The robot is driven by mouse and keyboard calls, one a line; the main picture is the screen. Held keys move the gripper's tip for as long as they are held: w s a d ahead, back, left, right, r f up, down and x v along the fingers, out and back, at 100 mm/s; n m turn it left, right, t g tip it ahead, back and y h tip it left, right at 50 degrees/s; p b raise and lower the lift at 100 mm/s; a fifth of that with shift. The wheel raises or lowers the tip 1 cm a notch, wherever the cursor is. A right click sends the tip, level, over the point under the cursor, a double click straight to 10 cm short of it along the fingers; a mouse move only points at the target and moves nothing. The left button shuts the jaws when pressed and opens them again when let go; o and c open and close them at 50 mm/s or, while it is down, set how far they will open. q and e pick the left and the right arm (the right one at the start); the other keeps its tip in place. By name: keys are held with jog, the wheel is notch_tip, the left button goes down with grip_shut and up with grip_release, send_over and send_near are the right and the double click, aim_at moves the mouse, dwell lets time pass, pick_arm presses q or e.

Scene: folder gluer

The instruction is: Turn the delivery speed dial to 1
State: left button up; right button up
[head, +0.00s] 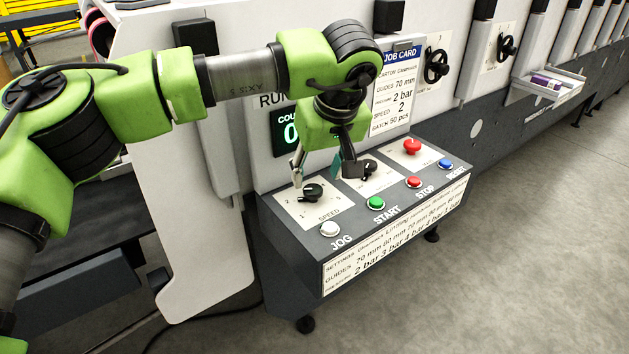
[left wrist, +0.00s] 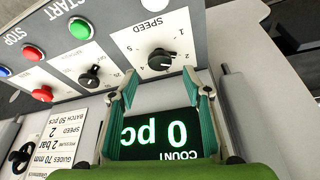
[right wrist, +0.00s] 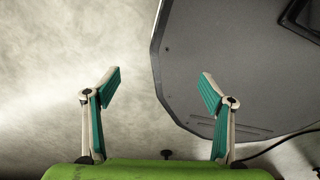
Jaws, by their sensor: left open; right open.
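The speed dial (head: 312,192) is a black knob on a white plate marked SPEED, at the left of the control panel; it also shows in the left wrist view (left wrist: 160,60). My left gripper (head: 317,177) is open and hangs above the panel, just over the dial and apart from it. In the left wrist view its fingers (left wrist: 159,96) are spread and empty below the dial in the picture. The dial's exact setting is too small to tell. My right gripper (right wrist: 161,82) is open and empty, away from the dial, and shows only in the right wrist view.
Beside the dial is a second black knob (head: 367,167). White, green (head: 376,203), red and blue (head: 445,164) buttons line the panel's front, with a red knob (head: 411,147) behind. A job card (head: 397,90) reading speed 2 stands behind. Open floor (head: 520,250) lies at right.

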aim_at(313, 189)
pick_arm(q)
jog(key=x, duration=0.3)
jog(key=shift+a+f+p, duration=0.1)
jog(key=shift+f+p, duration=0.2)
jog(key=shift+f, duration=0.1)
jog(key=shift+w+f, duration=0.3)
jog(key=shift+f, duration=0.2)
jog(key=c, duration=1.1)
pick_arm(e)
jog(key=shift+w+r, duration=0.25)
jog(key=shift+w, duration=0.3)
jog(key=shift+w+r, duration=0.25)
jog(key=shift+w, duration=0.3)
